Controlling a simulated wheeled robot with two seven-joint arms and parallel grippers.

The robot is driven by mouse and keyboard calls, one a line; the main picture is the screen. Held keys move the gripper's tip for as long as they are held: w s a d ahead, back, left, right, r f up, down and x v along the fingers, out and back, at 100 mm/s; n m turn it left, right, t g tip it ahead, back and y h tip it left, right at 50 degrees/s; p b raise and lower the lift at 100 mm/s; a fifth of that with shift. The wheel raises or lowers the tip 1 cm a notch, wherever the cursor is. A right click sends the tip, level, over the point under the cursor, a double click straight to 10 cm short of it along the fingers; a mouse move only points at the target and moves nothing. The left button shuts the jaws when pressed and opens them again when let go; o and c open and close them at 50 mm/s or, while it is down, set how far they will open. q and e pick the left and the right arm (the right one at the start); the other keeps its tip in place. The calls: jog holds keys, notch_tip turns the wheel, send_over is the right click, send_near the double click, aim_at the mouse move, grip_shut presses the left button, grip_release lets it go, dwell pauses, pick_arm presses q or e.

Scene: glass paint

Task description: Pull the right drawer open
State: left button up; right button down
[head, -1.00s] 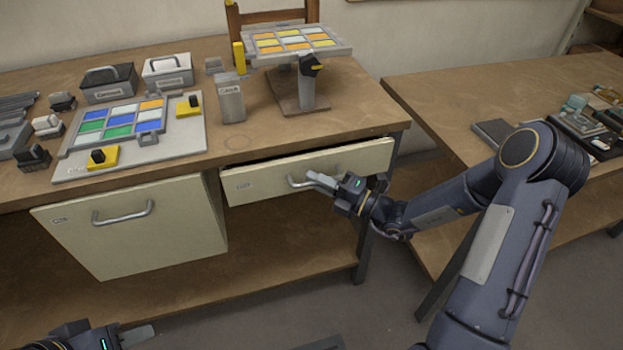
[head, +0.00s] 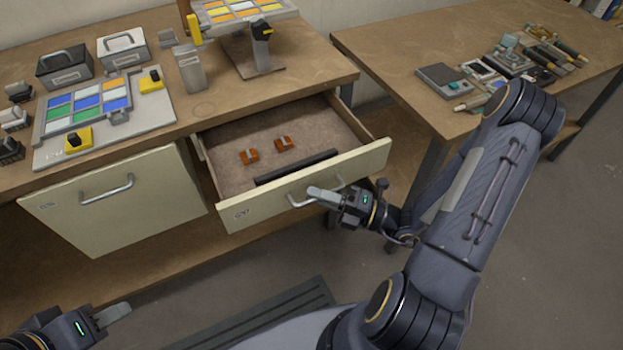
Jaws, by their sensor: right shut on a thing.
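The right drawer (head: 245,212) under the workbench is pulled well out, with its inside showing. Two small orange-brown pieces and a dark bar (head: 295,167) lie in it. My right gripper (head: 322,195) is shut on the drawer's handle (head: 297,200) at the front panel; its fingers hide part of the handle. My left gripper (head: 115,315) is at the bottom left, away from the bench and low in the picture; whether its fingers are apart cannot be made out.
A left drawer (head: 165,200) with its own handle is shut beside it. The bench top holds a tray of coloured glass (head: 160,115), two boxes and a stand. A second table (head: 380,60) with tools stands at the right. Floor in front is mostly clear.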

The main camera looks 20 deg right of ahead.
jog(key=shift+s, duration=0.45)
jog(key=c, duration=1.5)
grip_release()
jog(key=shift+d, duration=0.1)
jog(key=v, duration=0.7)
jog(key=shift+s+d, duration=0.25)
